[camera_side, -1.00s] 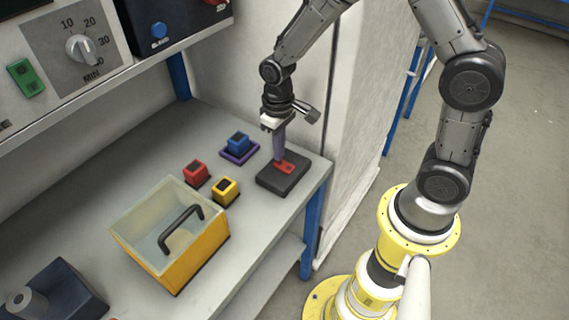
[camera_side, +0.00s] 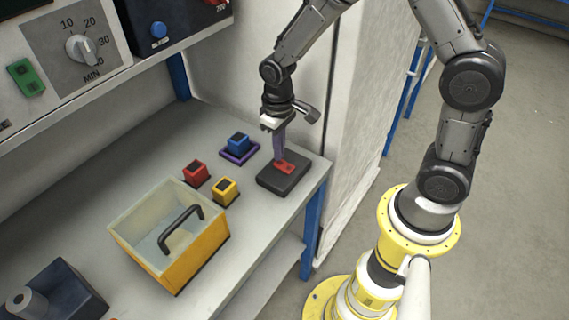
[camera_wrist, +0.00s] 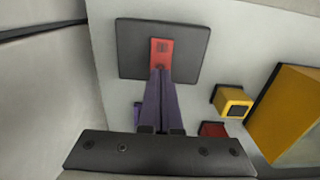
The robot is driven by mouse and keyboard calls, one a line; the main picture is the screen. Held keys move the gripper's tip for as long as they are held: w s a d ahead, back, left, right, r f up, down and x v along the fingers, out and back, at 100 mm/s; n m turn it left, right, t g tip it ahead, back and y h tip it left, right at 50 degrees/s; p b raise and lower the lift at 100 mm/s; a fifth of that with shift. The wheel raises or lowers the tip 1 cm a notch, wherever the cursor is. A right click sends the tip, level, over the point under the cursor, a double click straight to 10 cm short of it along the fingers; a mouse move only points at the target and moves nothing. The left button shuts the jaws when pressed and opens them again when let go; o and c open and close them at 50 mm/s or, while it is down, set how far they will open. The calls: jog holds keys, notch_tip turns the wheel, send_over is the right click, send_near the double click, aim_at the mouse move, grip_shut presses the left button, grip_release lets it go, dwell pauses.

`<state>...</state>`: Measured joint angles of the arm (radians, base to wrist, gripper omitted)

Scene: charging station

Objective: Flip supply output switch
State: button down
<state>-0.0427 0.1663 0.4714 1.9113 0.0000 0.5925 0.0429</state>
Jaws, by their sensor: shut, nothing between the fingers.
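A black base plate (camera_side: 296,180) with a red switch (camera_side: 288,168) on top lies near the right end of the bench. In the wrist view the red switch (camera_wrist: 160,48) sits on the dark plate (camera_wrist: 193,42). My gripper (camera_side: 279,156) points down over the plate, its purple fingers closed together with nothing between them. In the wrist view the fingertips (camera_wrist: 159,72) are at the near end of the red switch and hide part of it. I cannot tell whether they touch it.
A blue block (camera_side: 238,141) on a purple base, a red block (camera_side: 195,172) and a yellow block (camera_side: 225,190) stand to the left. A shelf unit (camera_side: 75,55) with a dial overhangs the back.

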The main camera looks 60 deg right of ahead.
jog(key=shift+f, duration=0.95)
dwell(0.6)
jog(key=shift+r, duration=3.55)
